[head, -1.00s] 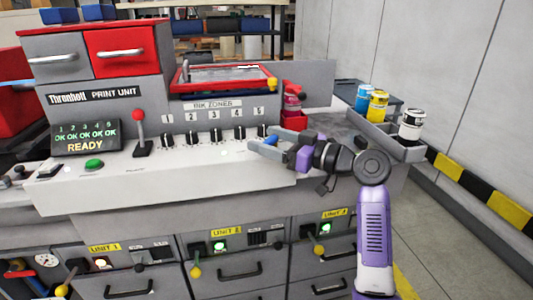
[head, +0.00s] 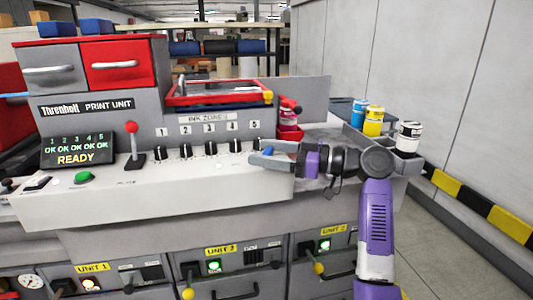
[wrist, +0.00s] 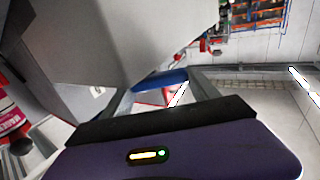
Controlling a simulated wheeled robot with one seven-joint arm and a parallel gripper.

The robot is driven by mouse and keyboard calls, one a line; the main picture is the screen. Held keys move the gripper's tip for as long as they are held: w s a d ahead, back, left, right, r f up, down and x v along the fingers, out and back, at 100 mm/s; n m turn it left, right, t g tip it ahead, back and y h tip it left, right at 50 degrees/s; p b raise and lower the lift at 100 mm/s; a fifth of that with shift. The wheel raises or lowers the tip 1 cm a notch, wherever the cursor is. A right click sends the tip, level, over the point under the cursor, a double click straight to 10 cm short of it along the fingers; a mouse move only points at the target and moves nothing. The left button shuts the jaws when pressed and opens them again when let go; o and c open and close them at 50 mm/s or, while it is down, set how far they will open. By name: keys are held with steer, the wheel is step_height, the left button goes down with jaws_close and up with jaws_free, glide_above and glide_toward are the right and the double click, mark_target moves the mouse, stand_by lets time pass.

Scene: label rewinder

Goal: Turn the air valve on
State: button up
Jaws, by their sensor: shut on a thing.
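My gripper (head: 266,154) is at the right end of the print unit's grey console (head: 130,195), near the row of ink zone knobs. Its fingers are closed on a small blue thing (head: 269,150), which also shows as a blue bar between the fingers in the wrist view (wrist: 160,78). I cannot tell what the blue thing is. No air valve can be made out clearly. A round white gauge (head: 30,282) shows at the lower left, with a dark and red part beside it cut off by the picture edge.
Black ink zone knobs (head: 211,148) and a red-topped lever (head: 131,128) stand on the console. Unit drawers with yellow-knobbed levers (head: 188,293) are below. Ink cans (head: 374,121) stand in a tray at the right. Floor beside the striped wall base is clear.

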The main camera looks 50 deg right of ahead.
steer(key=o, duration=1.4)
steer(key=shift+c, duration=0.2)
steer(key=v, duration=0.7)
steer(key=shift+s+d+b, duration=0.15)
steer(key=shift+s+b, duration=0.15)
steer(key=shift+s, duration=0.1)
